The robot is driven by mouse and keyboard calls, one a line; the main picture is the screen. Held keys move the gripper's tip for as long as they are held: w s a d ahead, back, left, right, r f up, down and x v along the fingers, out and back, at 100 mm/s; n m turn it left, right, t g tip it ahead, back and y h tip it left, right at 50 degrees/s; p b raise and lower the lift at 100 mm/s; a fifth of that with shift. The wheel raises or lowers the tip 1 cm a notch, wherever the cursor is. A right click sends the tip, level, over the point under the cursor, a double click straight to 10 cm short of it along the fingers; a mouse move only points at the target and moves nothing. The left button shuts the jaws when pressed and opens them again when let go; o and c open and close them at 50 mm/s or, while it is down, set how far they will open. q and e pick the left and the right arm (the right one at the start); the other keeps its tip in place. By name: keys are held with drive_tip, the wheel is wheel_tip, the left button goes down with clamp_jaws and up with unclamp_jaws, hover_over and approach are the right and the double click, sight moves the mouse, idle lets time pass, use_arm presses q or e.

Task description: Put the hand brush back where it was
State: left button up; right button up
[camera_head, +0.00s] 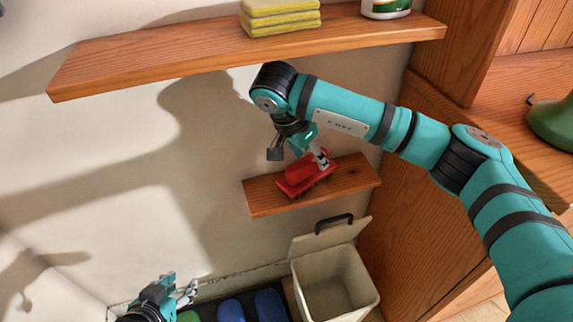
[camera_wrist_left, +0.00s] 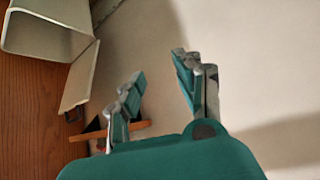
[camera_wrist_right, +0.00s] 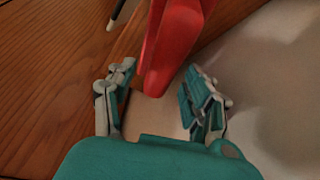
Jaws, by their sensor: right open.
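The red hand brush (camera_head: 308,176) sits on the small wooden shelf (camera_head: 352,178) on the wall, its dark bristles down. My right gripper (camera_head: 297,148) is just above the brush, with its fingers apart. In the right wrist view, the red brush (camera_wrist_right: 172,48) reaches down between the two open fingers (camera_wrist_right: 160,88); I cannot tell whether they touch it. My left gripper (camera_head: 178,287) is low at the left, away from the brush. Its fingers stand apart and empty in the left wrist view (camera_wrist_left: 160,72).
An upper shelf (camera_head: 150,72) holds yellow sponges (camera_head: 280,16) and a bottle (camera_head: 386,8). Below the small shelf stands an open cream bin (camera_head: 335,290). Blue shoes (camera_head: 270,304) lie on a dark mat beside it. A wooden cabinet (camera_head: 400,230) stands close at the right.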

drive_tip(key=shift+s+a+r+p, duration=0.15)
drive_tip(key=shift+s+a+r, duration=0.2)
drive_tip(key=shift+a+r, duration=0.2)
drive_tip(key=shift+s+a+r+p, duration=0.15)
drive_tip(key=shift+s+a+r, duration=0.2)
drive_tip(key=shift+a+r, duration=0.15)
use_arm(q)
drive_tip(key=s+a+f+g, duration=0.1)
drive_tip(key=s+g, duration=0.1)
drive_tip(key=s, duration=0.2)
drive_tip(key=s+a+f+g+y+p, duration=0.1)
drive_tip(key=s+a+f+g, duration=0.1)
drive_tip(key=s, duration=0.3)
drive_tip(key=shift+f+g, duration=0.25)
drive_tip(key=shift+g, duration=0.25)
use_arm(e)
drive_tip(key=s+a, duration=0.5)
drive_tip(key=a, duration=0.3)
drive_tip(key=shift+s+a, duration=0.35)
use_arm(q)
drive_tip(key=shift+w+d, duration=0.1)
use_arm(e)
drive_tip(key=shift+f, duration=0.1)
